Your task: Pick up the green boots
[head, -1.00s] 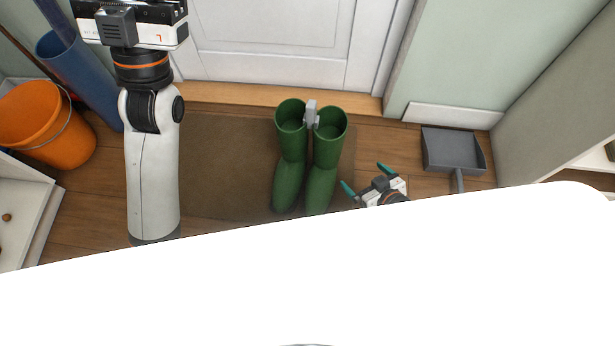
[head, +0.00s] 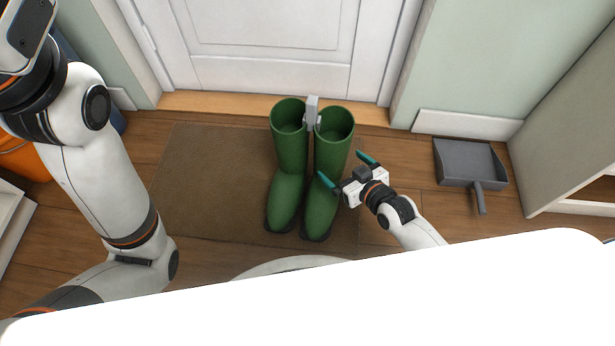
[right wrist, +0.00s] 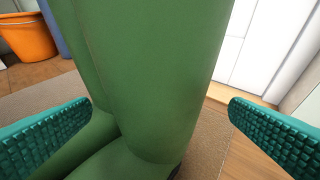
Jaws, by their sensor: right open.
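A pair of green boots (head: 290,150) stands upright on the brown mat, toes toward me. A grey clip (head: 312,110) joins their tops. My right gripper (head: 346,172) is open and empty beside the right-hand boot, its teal fingers pointing toward the boot's shaft. In the right wrist view a green boot shaft (right wrist: 150,75) fills the middle, between the two open fingers but apart from them in the picture. My left arm stands at the left of the head view; its fingers are out of view.
The brown mat (head: 195,175) lies before a white door (head: 265,40). A grey dustpan (head: 468,162) lies on the wooden floor at the right. An orange bucket (right wrist: 28,38) shows in the right wrist view.

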